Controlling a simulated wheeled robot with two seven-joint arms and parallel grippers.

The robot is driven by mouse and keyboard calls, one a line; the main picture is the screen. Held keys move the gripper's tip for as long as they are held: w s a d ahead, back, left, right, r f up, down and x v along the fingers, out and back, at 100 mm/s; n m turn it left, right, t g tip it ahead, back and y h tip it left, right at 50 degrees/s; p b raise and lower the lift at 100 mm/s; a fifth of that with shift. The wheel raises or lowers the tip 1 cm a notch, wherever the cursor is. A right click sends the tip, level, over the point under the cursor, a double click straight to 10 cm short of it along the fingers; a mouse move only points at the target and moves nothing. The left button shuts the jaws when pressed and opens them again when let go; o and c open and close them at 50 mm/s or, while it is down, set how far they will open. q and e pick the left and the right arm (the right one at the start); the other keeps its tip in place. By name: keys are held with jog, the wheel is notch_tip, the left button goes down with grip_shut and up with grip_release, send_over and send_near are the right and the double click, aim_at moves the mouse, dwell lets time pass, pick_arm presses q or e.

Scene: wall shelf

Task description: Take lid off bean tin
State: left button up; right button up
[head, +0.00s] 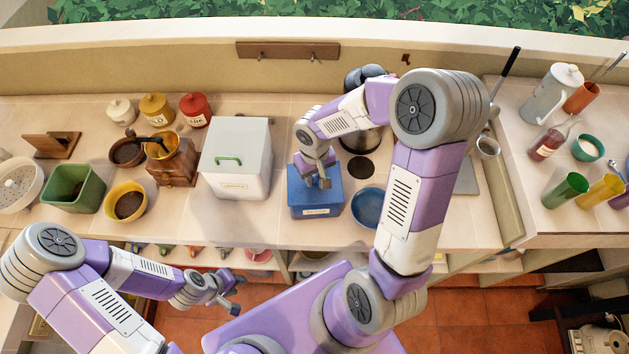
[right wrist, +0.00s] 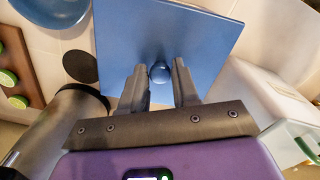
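A square blue tin (head: 315,206) with a small pale label stands near the front edge of the counter; the label is too small to read. Its flat blue lid (right wrist: 205,40) is on it, with a round knob (right wrist: 159,72) in the middle. My right gripper (head: 322,181) points down over the lid. In the right wrist view its two fingers (right wrist: 160,75) stand apart on either side of the knob, with a narrow gap showing. My left gripper (head: 234,294) is empty, with its fingers apart, below the counter's front edge.
A white box (head: 236,178) with a green handle stands left of the tin. A blue bowl (head: 368,207) is close on its right, with a dark round patch (head: 360,168) behind. A grinder (head: 172,165), bowls and jars fill the left counter.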

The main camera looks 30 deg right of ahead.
grip_shut()
jog(key=shift+r, duration=0.15)
notch_tip(320, 180, up, 10)
jog(key=w+d+r+p, duration=0.2)
jog(key=w, duration=0.6)
jog(key=w+d+r+p, duration=0.2)
jog(key=w+d+p, duration=0.1)
jog(key=w, duration=0.5)
jog(key=w+d+r+m+p, duration=0.1)
jog(key=w+d+r+p, duration=0.1)
jog(key=w, duration=0.7)
jog(key=shift+d+r+p, duration=0.15)
jog(key=shift+r+p, duration=0.2)
jog(key=shift+r, duration=0.15)
